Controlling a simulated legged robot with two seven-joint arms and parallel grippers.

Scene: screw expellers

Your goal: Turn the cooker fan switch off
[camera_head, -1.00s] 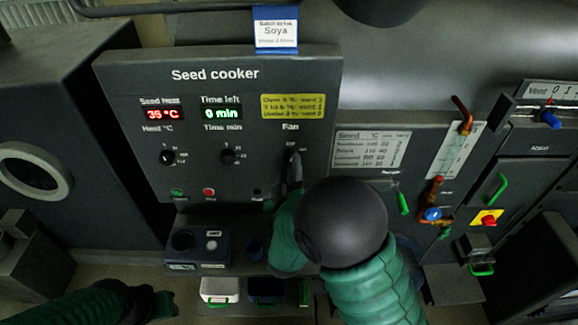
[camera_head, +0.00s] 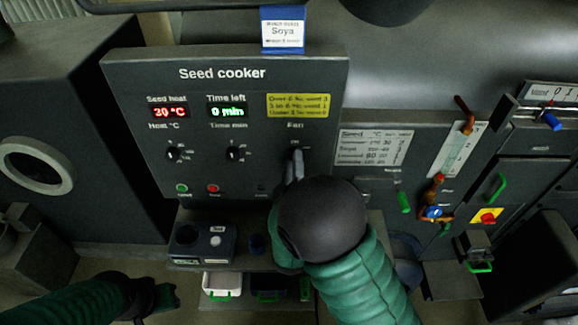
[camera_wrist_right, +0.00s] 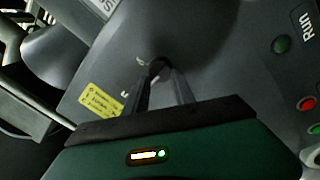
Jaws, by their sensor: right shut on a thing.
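The seed cooker panel (camera_head: 225,95) stands in front of me, with a red heat display and a green time display. The fan switch, a small dark knob (camera_head: 294,152) under the word Fan, is mostly hidden by my right gripper (camera_head: 295,165). In the right wrist view the knob (camera_wrist_right: 159,67) shows between the fingertips of the right gripper (camera_wrist_right: 160,80), which is shut on it. The switch's setting cannot be read. My left gripper (camera_head: 158,299) is low at the left, away from the panel; its fingers are too dark to judge.
Heat (camera_head: 173,154) and time (camera_head: 233,154) knobs sit left of the fan switch. Green (camera_head: 181,188) and red (camera_head: 213,188) buttons are below. A dark box (camera_head: 203,243) stands on a shelf under the panel. Valves with orange handles (camera_head: 437,190) are at the right.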

